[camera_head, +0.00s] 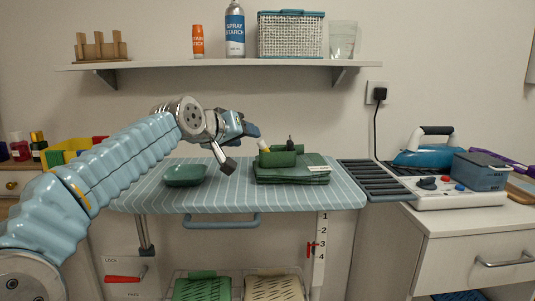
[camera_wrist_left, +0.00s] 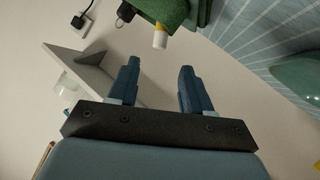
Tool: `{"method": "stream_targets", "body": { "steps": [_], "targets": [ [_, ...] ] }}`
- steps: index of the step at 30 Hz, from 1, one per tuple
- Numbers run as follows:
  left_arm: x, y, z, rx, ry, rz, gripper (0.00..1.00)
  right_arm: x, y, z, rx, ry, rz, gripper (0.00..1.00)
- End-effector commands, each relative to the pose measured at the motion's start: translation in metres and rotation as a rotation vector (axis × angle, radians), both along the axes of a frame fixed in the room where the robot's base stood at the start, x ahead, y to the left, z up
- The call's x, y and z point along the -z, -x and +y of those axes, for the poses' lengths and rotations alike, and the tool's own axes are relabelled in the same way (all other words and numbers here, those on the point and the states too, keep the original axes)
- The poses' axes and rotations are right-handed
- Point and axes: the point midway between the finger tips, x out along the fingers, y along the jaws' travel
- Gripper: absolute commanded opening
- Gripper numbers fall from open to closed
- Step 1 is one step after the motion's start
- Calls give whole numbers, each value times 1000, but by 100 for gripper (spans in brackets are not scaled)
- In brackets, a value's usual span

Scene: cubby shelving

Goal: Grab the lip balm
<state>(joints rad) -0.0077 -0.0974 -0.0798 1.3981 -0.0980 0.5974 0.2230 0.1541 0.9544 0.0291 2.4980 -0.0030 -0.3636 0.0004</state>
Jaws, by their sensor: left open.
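A small white cylinder with a yellowish end, which looks like the lip balm (camera_wrist_left: 160,37), sticks out of a green rolled or pouch-like item (camera_wrist_left: 170,10) in the left wrist view. In the head view it is the pale tip (camera_head: 262,144) at the left end of the green item (camera_head: 277,158), which lies on folded green cloth (camera_head: 292,173) on the ironing board. My left gripper (camera_head: 252,130) is above and left of it, open. In the left wrist view the gap between the fingers (camera_wrist_left: 160,72) is empty, with the cylinder beyond it. My right gripper is out of view.
A green dish (camera_head: 185,176) sits on the striped ironing board (camera_head: 225,195), left of the cloth. A wall shelf (camera_head: 215,65) with a spray bottle and basket is above. A dark rack (camera_head: 375,178) and blue iron (camera_head: 425,155) stand right.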

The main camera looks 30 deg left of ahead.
Motion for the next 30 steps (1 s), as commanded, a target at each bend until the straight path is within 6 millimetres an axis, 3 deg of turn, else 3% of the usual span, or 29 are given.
{"method": "stream_targets", "body": {
  "steps": [12, 21, 30],
  "targets": [
    [21, -48, -3, 0, 0, 2, 49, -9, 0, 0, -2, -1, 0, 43],
    [23, -53, -3, -1, 0, 0, 48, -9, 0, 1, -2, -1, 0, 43],
    [23, -52, -3, -1, 0, 0, 2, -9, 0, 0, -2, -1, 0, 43]
  ]
}}
